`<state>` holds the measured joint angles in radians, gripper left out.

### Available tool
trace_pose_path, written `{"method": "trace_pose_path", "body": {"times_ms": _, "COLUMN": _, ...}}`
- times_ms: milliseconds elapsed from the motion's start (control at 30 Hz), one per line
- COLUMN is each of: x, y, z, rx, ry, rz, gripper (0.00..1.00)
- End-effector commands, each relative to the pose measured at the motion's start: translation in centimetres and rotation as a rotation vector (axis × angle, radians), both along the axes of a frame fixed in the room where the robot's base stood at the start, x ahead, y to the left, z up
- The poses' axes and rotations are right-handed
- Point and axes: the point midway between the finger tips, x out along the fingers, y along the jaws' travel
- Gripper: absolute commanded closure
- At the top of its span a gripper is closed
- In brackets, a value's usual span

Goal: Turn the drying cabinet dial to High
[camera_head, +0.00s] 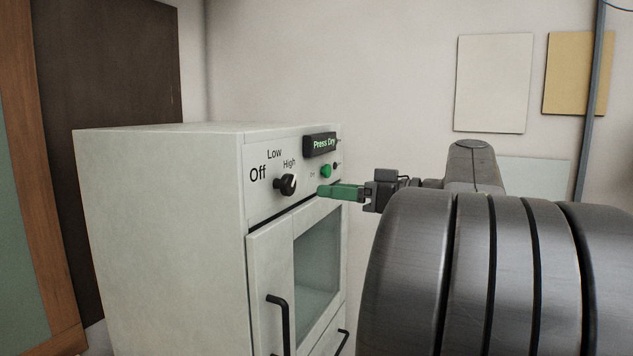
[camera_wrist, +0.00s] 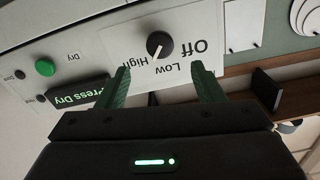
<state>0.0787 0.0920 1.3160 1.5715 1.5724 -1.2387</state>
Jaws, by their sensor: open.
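The drying cabinet (camera_head: 160,210) is a pale box with a black dial (camera_head: 286,184) on its upper front panel. Off, Low and High are printed around the dial. My gripper (camera_head: 321,191) has green fingers and is to the right of the dial in the head view, with a visible gap. In the wrist view my gripper (camera_wrist: 158,68) is open and empty, its fingers spread either side of the dial and short of it.
A dark display (camera_head: 320,145) reads "Press Dry", with a green button (camera_head: 326,171) below it. The cabinet's glazed door (camera_head: 318,262) is shut, with a black handle (camera_head: 279,322). Pale boards (camera_head: 494,84) hang on the wall behind.

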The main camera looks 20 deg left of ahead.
Motion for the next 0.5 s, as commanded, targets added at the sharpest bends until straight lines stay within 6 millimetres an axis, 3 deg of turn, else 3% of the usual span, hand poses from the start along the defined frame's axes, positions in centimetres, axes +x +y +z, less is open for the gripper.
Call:
{"method": "trace_pose_path", "body": {"times_ms": 300, "x": 0.3, "y": 5.2, "z": 0.2, "rx": 0.001, "ry": 0.003, "rz": 0.003, "gripper": 0.39}}
{"method": "trace_pose_path", "body": {"times_ms": 500, "x": 0.6, "y": 7.5, "z": 0.1, "rx": 0.0, "ry": 0.002, "rz": 0.001, "gripper": 0.39}}
